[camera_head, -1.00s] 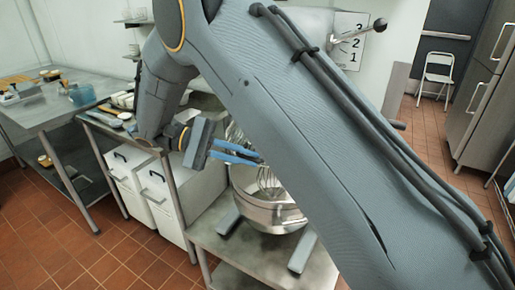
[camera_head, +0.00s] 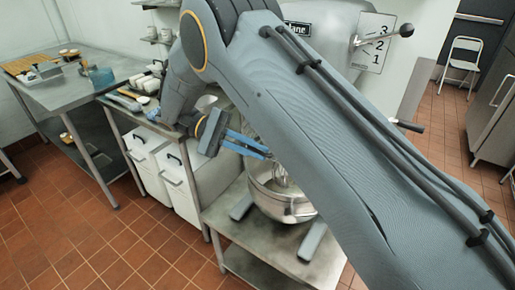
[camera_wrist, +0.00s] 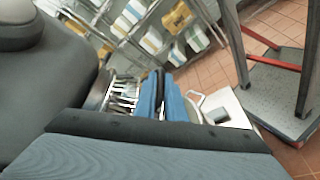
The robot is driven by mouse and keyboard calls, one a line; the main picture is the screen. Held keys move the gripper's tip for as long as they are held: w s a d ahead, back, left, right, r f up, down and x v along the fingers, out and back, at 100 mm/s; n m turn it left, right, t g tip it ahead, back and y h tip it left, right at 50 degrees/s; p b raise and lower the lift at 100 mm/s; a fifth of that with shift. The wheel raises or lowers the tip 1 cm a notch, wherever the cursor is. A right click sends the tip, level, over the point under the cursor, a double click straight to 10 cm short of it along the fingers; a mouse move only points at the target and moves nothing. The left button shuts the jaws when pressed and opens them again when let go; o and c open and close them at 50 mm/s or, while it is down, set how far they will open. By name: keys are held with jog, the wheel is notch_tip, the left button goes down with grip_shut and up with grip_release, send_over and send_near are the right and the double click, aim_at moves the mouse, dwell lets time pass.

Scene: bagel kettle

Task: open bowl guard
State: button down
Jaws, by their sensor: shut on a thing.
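The mixer's steel bowl (camera_head: 283,203) stands on a low steel table, partly hidden by my arm, with whisk wires showing just above its rim. My gripper (camera_head: 264,152) is above the bowl's left side, its blue fingers close together. In the wrist view, my gripper (camera_wrist: 161,78) is shut beside the wire bowl guard (camera_wrist: 121,94), with the guard's bars just left of the fingers. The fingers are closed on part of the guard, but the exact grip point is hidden. The guard is mostly hidden by my arm in the head view.
The mixer's grey head (camera_head: 335,30) rises behind my arm, with a black-knobbed lever (camera_head: 405,31) at right. White bins (camera_head: 165,165) stand left of the low table (camera_head: 270,235). A steel worktable (camera_head: 50,92) is at far left. Tiled floor is open at front left.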

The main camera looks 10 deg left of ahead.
jog(key=shift+f, duration=0.3)
jog(key=c, duration=1.9)
grip_release()
jog(key=shift+o, duration=0.2)
jog(key=shift+r, duration=0.1)
jog(key=shift+d+b, duration=0.15)
jog(key=shift+b, duration=0.25)
